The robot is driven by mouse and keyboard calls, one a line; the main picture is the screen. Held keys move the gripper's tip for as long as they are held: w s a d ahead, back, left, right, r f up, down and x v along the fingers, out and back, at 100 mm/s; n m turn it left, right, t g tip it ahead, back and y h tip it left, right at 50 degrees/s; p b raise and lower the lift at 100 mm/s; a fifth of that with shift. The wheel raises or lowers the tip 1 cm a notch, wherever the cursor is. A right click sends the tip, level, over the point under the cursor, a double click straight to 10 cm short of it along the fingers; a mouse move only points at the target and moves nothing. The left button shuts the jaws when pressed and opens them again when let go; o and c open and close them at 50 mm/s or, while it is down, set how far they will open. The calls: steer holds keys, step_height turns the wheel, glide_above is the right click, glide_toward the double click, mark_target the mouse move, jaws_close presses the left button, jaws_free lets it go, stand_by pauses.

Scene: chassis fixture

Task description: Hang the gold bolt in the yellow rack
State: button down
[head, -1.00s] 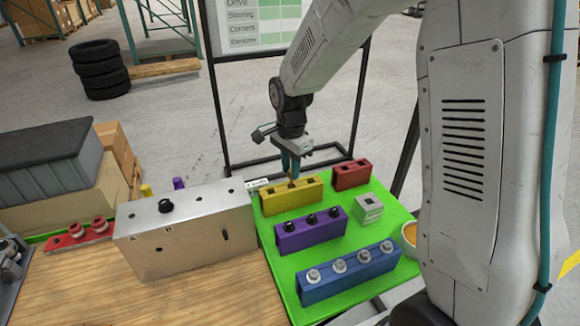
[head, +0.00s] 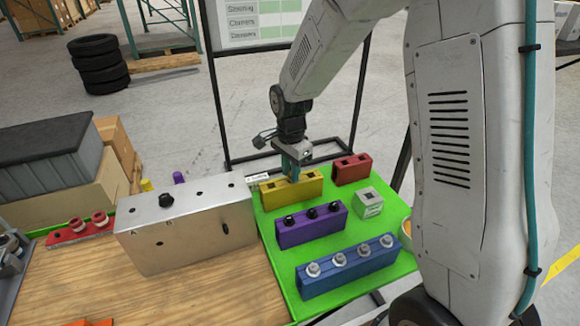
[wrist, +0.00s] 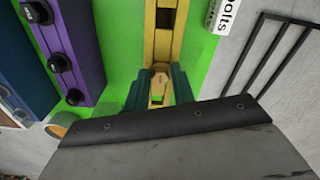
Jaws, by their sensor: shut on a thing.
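In the wrist view the teal fingers (wrist: 159,92) are shut on a small gold piece, the gold bolt (wrist: 157,91), in line with the yellow rack (wrist: 164,45). The fingers hide most of the bolt, and I cannot tell how far it sits in the slot.
A purple rack (head: 311,228) with black bolts and a blue rack (head: 347,272) with silver bolts stand in front. A red rack (head: 352,170) and a grey block (head: 368,203) are to the right. A metal chassis box (head: 185,237) is to the left.

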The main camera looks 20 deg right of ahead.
steer(key=shift+f, duration=0.35)
steer(key=c, duration=1.1)
jaws_free()
steer(key=shift+r, duration=4.55)
